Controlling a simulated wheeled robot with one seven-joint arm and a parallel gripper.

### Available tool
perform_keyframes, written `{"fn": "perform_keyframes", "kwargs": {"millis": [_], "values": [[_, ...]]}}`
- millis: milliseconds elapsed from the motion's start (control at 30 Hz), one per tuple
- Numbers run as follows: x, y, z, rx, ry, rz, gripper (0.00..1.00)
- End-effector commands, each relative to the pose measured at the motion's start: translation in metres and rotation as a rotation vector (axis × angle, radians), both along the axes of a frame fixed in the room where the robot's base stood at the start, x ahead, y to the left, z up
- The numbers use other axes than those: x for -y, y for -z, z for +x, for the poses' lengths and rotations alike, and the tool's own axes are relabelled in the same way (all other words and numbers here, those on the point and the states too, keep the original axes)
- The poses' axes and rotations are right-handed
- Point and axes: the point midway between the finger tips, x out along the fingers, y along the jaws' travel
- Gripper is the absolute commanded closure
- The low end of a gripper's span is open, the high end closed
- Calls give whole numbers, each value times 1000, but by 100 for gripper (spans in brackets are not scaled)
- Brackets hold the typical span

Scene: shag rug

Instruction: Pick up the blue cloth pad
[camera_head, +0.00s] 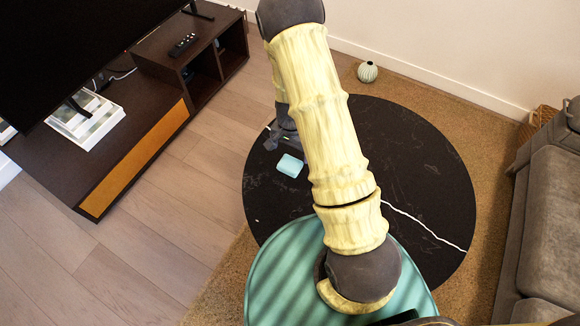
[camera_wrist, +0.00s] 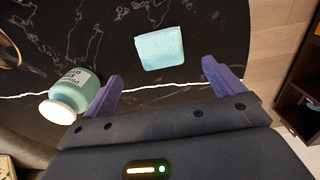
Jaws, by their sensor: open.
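The blue cloth pad (camera_head: 290,166) is a small light-blue square lying on the round black marble table (camera_head: 425,180). In the wrist view the pad (camera_wrist: 160,47) lies flat, beyond my fingertips and between their lines. My gripper (camera_wrist: 161,70) is open and empty, with its two purple fingers spread wide and apart from the pad. In the head view my gripper (camera_head: 280,138) is partly hidden by my arm, close to the pad on its far side.
A teal jar with a white lid (camera_wrist: 70,95) is beside my left finger in the wrist view. A TV cabinet (camera_head: 150,95) stands at left, a grey sofa (camera_head: 550,225) at right. A small ribbed vase (camera_head: 367,72) stands near the wall. Wooden floor at left is clear.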

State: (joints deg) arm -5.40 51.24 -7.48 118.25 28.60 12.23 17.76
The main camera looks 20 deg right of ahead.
Motion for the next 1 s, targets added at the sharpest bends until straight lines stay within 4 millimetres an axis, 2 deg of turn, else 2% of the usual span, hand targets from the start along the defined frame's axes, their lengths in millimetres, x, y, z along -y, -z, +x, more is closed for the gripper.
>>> {"fn": "perform_keyframes", "kwargs": {"millis": [33,200,633,900,1000], "values": [[0,13,-1,-4,1,1,6],[0,31,0,-1,1,1,6],[-1,38,0,-1,0,1,6],[-2,76,-1,-1,0,1,6],[-3,84,-1,-1,-2,1,6]]}}
